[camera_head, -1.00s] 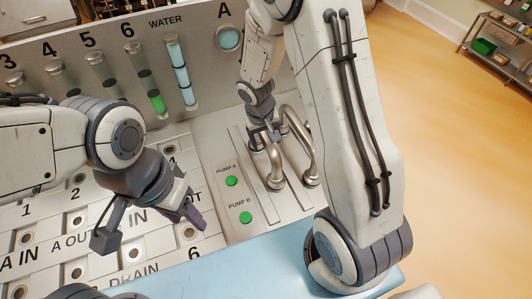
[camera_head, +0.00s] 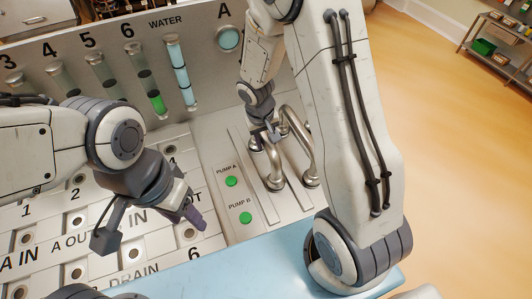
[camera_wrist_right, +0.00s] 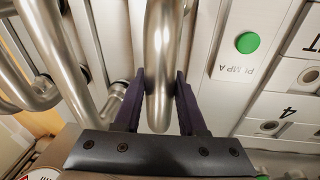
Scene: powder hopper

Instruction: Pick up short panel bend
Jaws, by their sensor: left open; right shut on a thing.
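Several shiny bent metal pipes stand on the steel panel right of the pump buttons. My right gripper (camera_head: 262,138) reaches down to the leftmost bend (camera_head: 272,166). In the right wrist view my right gripper (camera_wrist_right: 160,88) has its two dark fingers on either side of this metal bend (camera_wrist_right: 162,40), shut on it. The bend's far end is out of that view. Another bend (camera_head: 301,150) stands just to the right; it also shows at the left of the wrist view (camera_wrist_right: 45,50). My left gripper (camera_head: 150,231) is open and empty above the white labelled panel.
Green buttons for pump A (camera_head: 232,181) and pump B (camera_head: 246,218) sit left of the bends. The white panel (camera_head: 150,245) has several labelled port blocks. Upright tubes, including a blue water tube (camera_head: 181,75), line the back board. A light blue surface (camera_head: 245,272) lies in front.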

